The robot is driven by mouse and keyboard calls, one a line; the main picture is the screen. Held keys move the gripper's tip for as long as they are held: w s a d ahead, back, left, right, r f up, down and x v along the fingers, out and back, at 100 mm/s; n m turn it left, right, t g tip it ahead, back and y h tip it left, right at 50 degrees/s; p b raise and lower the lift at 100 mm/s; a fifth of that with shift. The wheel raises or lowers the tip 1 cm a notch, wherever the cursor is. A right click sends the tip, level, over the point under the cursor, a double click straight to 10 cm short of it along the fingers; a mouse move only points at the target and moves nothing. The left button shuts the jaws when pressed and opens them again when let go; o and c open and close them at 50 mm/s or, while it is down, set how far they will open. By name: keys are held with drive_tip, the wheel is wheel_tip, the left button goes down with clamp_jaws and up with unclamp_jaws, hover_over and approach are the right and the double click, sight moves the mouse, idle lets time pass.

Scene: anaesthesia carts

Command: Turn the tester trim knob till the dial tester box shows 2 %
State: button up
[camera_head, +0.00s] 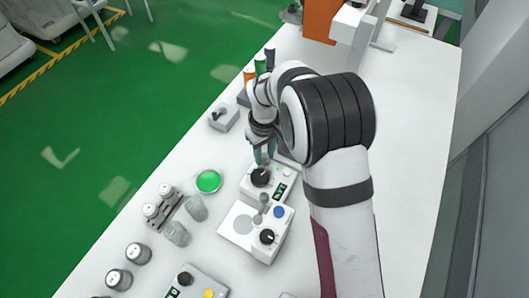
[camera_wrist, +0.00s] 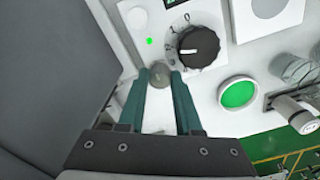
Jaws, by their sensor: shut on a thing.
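The dial tester box (camera_head: 284,172) is a white box with a black dial knob (camera_head: 260,177) and a small display (camera_head: 281,189). Its reading is too small to make out, and the wrist view cuts it off. In the wrist view the black dial knob (camera_wrist: 198,46) has a number scale, with its white pointer line towards the left. My gripper (camera_head: 264,156) is low at the box's far edge. In the wrist view its teal fingers (camera_wrist: 159,82) are shut on a grey round knob (camera_wrist: 159,74), beside and apart from the black dial. I cannot tell for certain that this is the trim knob.
A second white box (camera_head: 240,245) with a grey lever, blue button and black knob stands just nearer. A green disc (camera_head: 208,181) and several vials lie to the left. A small grey switch box (camera_head: 223,117) stands beyond. The table's right side is clear.

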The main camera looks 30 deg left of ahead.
clamp_jaws()
drive_tip(key=m, duration=1.4)
drive_tip(key=shift+s, duration=0.1)
idle(0.5)
drive_tip(key=o, duration=0.9)
unclamp_jaws()
drive_tip(key=shift+o, duration=0.2)
